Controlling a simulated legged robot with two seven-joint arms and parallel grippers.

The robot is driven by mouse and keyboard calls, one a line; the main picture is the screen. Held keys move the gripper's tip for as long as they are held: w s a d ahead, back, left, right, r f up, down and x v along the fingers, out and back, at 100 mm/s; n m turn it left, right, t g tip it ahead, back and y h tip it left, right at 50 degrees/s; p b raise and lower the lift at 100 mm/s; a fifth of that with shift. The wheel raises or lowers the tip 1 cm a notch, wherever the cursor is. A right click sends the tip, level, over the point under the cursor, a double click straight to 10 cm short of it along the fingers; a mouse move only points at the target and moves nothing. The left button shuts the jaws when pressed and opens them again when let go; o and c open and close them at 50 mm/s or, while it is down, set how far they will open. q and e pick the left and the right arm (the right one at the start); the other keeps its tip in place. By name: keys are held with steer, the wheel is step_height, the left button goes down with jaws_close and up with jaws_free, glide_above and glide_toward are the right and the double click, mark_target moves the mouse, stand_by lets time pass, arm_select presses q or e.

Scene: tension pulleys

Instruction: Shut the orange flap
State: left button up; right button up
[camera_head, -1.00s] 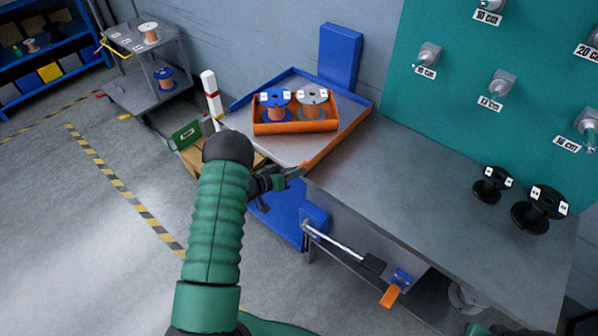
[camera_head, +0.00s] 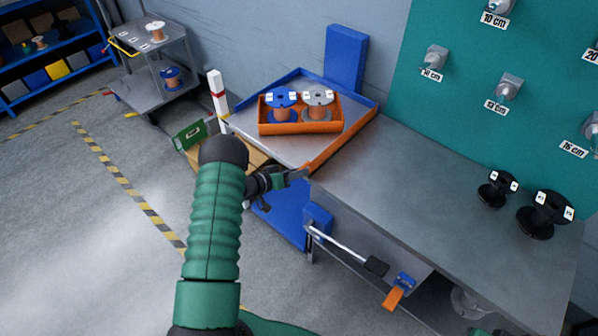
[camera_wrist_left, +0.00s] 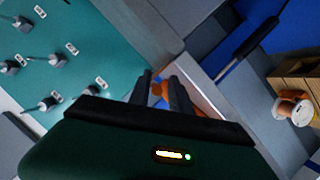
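The orange flap (camera_head: 340,140) is a narrow strip along the right side of the blue-walled metal tray (camera_head: 277,146), at the left end of the workbench. My left gripper (camera_head: 300,174) is at the flap's near end, by the tray's front corner. Its dark fingers hide part of that corner. In the left wrist view the two fingers (camera_wrist_left: 161,80) stand apart. Orange (camera_wrist_left: 200,100) shows between and beside them, but I cannot tell if they touch it. My right gripper is in neither view.
An orange bin (camera_head: 300,126) with a blue spool (camera_head: 283,103) and a grey-ended spool (camera_head: 318,104) sits in the tray. Two black spools (camera_head: 497,188) (camera_head: 545,215) stand at the bench's right. The bench top (camera_head: 400,180) between is clear.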

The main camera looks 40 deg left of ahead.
arm_select(q)
steer(key=shift+o, duration=0.6)
steer(key=shift+w+a+r, duration=0.1)
steer(key=v, duration=1.6)
steer(key=shift+s+a+p, duration=0.15)
steer(key=shift+s+p, duration=0.25)
steer(key=shift+p, duration=0.05)
